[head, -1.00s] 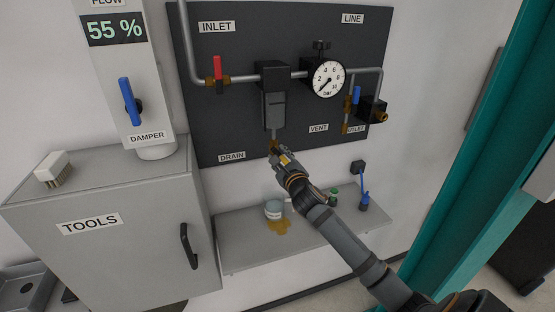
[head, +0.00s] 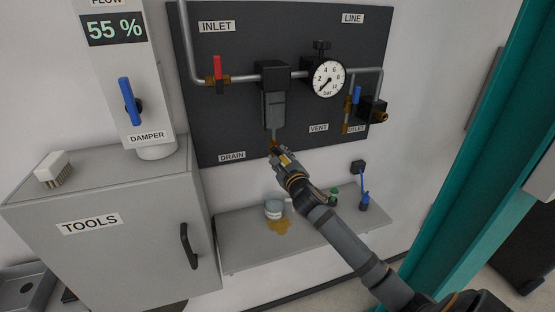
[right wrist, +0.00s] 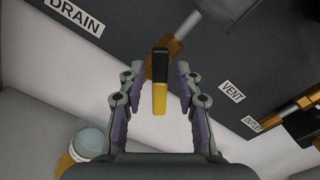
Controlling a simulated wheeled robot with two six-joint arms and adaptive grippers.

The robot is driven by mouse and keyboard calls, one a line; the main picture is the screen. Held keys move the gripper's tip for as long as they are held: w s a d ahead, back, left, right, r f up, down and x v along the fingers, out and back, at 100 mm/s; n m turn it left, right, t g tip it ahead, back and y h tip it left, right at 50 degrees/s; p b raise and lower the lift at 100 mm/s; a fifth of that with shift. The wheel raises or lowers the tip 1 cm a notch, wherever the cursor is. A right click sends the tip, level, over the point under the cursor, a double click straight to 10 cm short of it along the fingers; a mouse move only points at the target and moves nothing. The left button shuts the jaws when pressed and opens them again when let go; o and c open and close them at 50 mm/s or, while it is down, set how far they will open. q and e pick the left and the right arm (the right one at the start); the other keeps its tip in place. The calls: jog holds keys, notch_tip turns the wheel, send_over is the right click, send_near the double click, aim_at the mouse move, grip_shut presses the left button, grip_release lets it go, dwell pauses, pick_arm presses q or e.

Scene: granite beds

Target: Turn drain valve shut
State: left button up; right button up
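The drain valve is a small brass body (right wrist: 174,47) below the filter bowl (head: 274,108), beside the DRAIN label (head: 232,156). Its lever handle (right wrist: 160,82), black with a yellow end, shows in the right wrist view. My right gripper (head: 278,152) is at the valve and hides most of it in the head view. In the right wrist view my right gripper (right wrist: 160,72) has its fingers apart, one on each side of the handle, with visible gaps. My left gripper is not in view.
A cup (head: 274,209) stands on the shelf (head: 240,240) below, with a yellow-brown puddle (head: 279,227) beside it. The red inlet lever (head: 217,72), pressure gauge (head: 328,78) and blue outlet lever (head: 356,95) are on the dark panel (head: 220,120). The tools cabinet (head: 140,250) is at left.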

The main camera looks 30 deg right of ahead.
jog(key=v, duration=0.5)
jog(key=shift+s+a, duration=0.1)
jog(key=shift+s, duration=0.3)
jog(key=v, duration=0.7)
jog(key=shift+s, duration=0.25)
